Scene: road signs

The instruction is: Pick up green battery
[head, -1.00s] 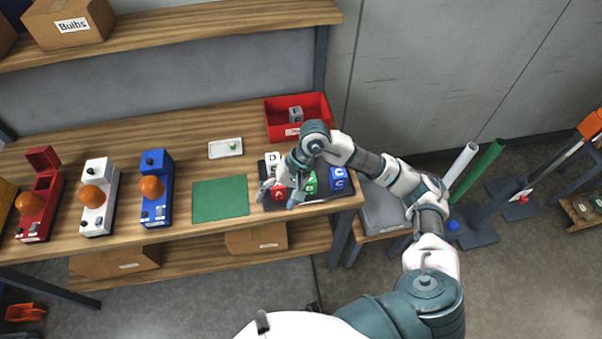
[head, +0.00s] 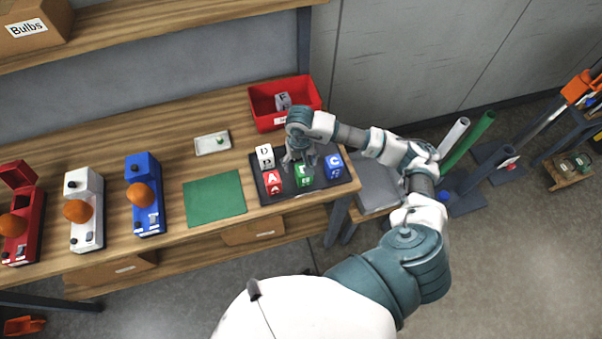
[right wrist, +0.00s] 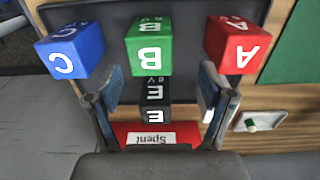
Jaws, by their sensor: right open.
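The green battery (head: 304,174), marked B, stands in the front row of a dark tray (head: 322,184), between the red battery (head: 272,182) and the blue battery (head: 333,165). My right gripper (head: 299,158) is above the tray, just behind the green battery. In the right wrist view the green battery (right wrist: 149,42) is centred between the open fingers (right wrist: 162,85), beyond their tips. A black battery (right wrist: 154,100), marked E, shows between the fingers. The red battery (right wrist: 236,45) and the blue battery (right wrist: 70,48) flank the green one. My left gripper is out of view.
A white battery (head: 265,157) stands at the tray's back left. A red bin labelled Spent (head: 262,108) holds a grey battery (head: 283,101) behind. A green mat (head: 214,200), a small white dish (head: 212,143) and blue, white and red devices lie left.

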